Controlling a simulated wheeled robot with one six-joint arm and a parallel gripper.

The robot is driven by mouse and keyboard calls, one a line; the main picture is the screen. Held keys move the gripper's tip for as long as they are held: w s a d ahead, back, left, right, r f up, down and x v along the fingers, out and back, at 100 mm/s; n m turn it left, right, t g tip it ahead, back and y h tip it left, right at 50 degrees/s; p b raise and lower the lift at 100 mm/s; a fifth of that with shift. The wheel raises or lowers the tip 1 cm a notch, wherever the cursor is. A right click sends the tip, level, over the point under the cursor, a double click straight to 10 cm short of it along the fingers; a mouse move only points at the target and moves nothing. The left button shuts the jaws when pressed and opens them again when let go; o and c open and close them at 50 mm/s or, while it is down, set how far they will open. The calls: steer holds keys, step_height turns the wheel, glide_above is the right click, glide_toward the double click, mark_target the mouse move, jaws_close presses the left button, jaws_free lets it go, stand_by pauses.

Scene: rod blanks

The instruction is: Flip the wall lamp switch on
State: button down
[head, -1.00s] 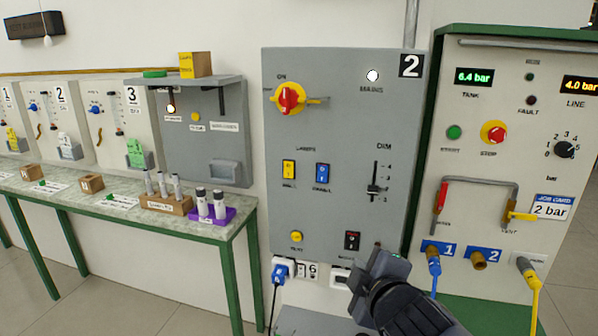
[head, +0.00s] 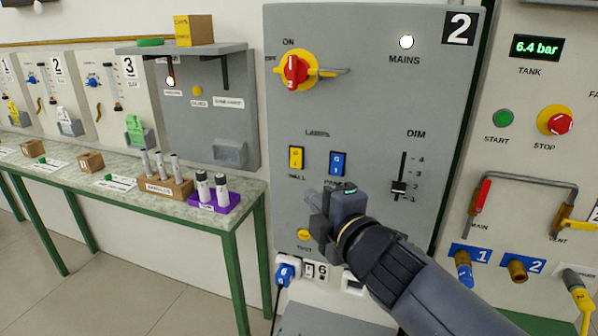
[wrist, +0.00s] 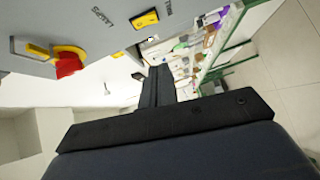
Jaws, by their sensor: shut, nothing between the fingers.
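The wall lamp switch (head: 296,158) is a small yellow rocker over a "WALL" label, left under "LAMPS" on the grey panel numbered 2 (head: 375,120). I cannot tell which way it is tipped. A blue rocker (head: 338,163) sits to its right. My gripper (head: 314,198) is shut and empty in front of the panel, below the two rockers and apart from the yellow one in the picture. In the wrist view the yellow switch (wrist: 145,19) is at the top, beyond the shut fingers (wrist: 158,82). My gripper hides the panel's lower right part.
A red and yellow rotary MAINS switch (head: 295,70) is above, with a lit white lamp (head: 406,41) to its right. A DIM slider (head: 399,187) is right of the rockers. A yellow button (head: 304,234) is below. A bench (head: 225,218) stands left.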

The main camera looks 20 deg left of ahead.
steer(key=b, duration=0.1)
glide_toward(291, 166)
steer(key=a, duration=0.4)
steer(key=shift+w+f+p, duration=0.2)
steer(key=shift+w+p, duration=0.65)
steer(key=shift+w, duration=1.35)
